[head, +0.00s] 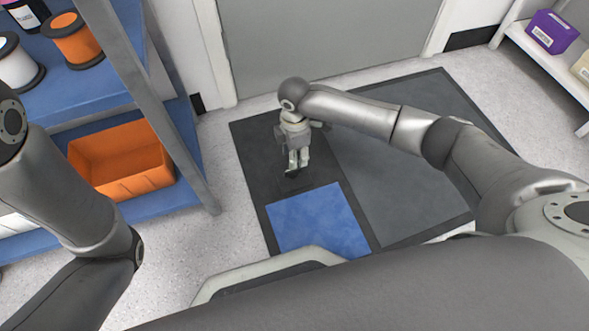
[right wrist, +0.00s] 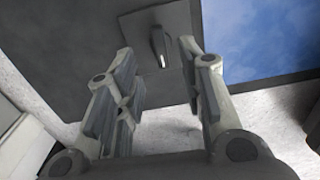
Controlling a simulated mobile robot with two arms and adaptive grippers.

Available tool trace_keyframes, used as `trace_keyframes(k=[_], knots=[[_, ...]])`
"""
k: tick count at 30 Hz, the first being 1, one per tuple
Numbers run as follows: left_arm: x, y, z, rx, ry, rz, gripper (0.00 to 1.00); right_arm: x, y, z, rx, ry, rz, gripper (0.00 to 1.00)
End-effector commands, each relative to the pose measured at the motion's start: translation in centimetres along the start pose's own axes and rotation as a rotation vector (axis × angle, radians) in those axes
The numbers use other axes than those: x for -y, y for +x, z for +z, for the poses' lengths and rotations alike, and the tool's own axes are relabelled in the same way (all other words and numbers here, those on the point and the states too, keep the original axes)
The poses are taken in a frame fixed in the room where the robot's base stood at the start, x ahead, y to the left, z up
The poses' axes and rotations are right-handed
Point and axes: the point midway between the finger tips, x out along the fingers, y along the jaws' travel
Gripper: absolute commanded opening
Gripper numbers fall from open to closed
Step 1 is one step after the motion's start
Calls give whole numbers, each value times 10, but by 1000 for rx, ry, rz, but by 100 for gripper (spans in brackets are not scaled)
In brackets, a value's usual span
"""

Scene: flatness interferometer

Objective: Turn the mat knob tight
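The dark mat (head: 255,150) lies on the floor in front of a grey door, with a blue panel and a grey panel set in it. In the right wrist view the mat knob (right wrist: 160,48) is a small raised bar on a square dark plate (right wrist: 135,30). My right gripper (head: 297,166) points down over the mat's left part, behind the blue panel. In the right wrist view its fingers (right wrist: 160,62) are apart with nothing between them, and the knob shows just beyond the fingertips. I cannot tell whether they touch it. My left gripper is out of view.
A blue shelf (head: 95,82) with spools and an orange bin (head: 120,165) stands at the left, its post near the mat. The closed door (head: 325,45) is at the back. A white shelf (head: 555,65) with a purple box (head: 552,31) is at the right.

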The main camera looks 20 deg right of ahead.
Motion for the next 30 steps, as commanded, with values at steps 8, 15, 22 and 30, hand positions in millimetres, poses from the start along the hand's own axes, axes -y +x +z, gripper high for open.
trace_keyframes(k=[8,15,22,30], knots=[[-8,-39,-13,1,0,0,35,0,52,0,0,0,0,36],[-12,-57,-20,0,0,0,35,0,76,-1,-2,0,2,36],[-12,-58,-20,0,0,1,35,0,78,-1,-2,0,2,36],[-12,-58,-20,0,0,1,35,0,77,-1,-1,0,2,16]])
